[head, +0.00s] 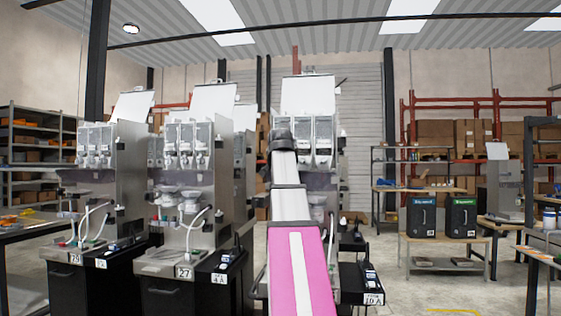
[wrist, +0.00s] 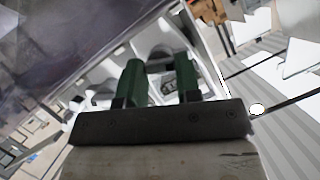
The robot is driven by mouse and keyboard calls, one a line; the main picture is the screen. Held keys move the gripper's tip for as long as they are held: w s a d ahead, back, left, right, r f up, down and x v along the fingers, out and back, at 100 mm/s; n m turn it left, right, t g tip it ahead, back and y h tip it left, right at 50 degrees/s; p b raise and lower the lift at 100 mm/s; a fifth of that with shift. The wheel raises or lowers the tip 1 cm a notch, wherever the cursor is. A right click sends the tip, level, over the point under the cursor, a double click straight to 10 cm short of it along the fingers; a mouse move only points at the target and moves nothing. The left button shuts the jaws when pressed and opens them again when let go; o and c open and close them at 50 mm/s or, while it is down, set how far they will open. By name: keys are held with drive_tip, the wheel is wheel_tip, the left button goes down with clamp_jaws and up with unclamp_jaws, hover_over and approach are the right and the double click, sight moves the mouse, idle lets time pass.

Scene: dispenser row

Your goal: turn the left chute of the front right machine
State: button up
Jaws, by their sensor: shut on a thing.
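The front right machine (head: 322,182) is a steel dispenser with a white lid and clear hoppers on top. My arm crosses in front of it in the head view and covers its left side, so its left chute and my gripper are hidden there. In the wrist view, my gripper (wrist: 159,70) has two green fingers closed around a pale part. This white part, which looks like the left chute (wrist: 153,38), shows beyond and between the fingertips. How far the chute is turned cannot be told.
Two similar machines stand to the left, one labelled 27 (head: 192,210) and one labelled 79 (head: 100,190). A bench with two black bins (head: 441,213) stands at the right, with shelving (head: 452,130) behind. Open floor (head: 408,290) lies right of the front right machine.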

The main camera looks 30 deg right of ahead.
drive_tip(key=shift+d+f+m+t+y, duration=0.1)
drive_tip(key=shift+m+t+y, duration=0.3)
drive_tip(key=shift+m+t, duration=0.55)
drive_tip(key=shift+m+g, duration=0.25)
drive_tip(key=shift+m, duration=0.1)
drive_tip(key=o, duration=0.9)
drive_tip(key=shift+s, duration=0.1)
drive_tip(key=v, duration=1)
drive_tip(key=shift+s, duration=0.3)
drive_tip(key=shift+c, duration=0.2)
